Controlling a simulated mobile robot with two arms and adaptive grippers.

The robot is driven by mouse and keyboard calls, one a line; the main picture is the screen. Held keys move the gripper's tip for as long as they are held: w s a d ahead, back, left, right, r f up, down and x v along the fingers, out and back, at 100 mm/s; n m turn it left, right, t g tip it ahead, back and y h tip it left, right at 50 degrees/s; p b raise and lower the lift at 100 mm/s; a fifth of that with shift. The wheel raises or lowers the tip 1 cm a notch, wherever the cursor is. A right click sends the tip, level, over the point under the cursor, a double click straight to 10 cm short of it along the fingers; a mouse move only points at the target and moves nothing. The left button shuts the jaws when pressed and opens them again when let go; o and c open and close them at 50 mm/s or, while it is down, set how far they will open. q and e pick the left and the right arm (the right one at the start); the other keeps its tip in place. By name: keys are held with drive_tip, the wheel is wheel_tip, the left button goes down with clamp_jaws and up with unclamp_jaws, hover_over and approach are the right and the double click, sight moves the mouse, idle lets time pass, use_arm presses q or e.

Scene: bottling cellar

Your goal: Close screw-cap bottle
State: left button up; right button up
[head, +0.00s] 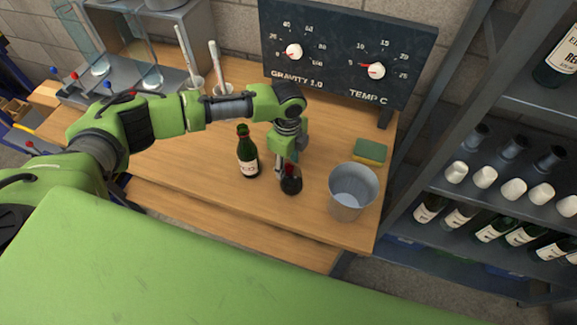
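A dark green bottle (247,155) with a white label and a red top stands upright on the wooden bench (190,160). I cannot tell whether the red top is a separate cap or how tightly it sits. My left gripper (288,172) points down to the right of the bottle, apart from it. Its fingertips are at a small dark, rounded glass-like vessel (291,183). I cannot tell whether they grip it, touch it or only hover over it. My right gripper is not in view.
A grey metal bucket (351,189) stands near the bench's right front edge, with a green and yellow sponge (370,152) behind it. A gauge board (345,52) stands at the back. Two cylinders (219,75) stand behind my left arm. A bottle rack (500,190) is at right.

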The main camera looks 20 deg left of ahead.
use_arm(q)
drive_tip(key=c, duration=0.8)
drive_tip(key=shift+o, duration=0.2)
drive_tip(key=shift+r, duration=0.15)
wheel_tip(320, 180, up, 18)
drive_tip(key=b, duration=0.3)
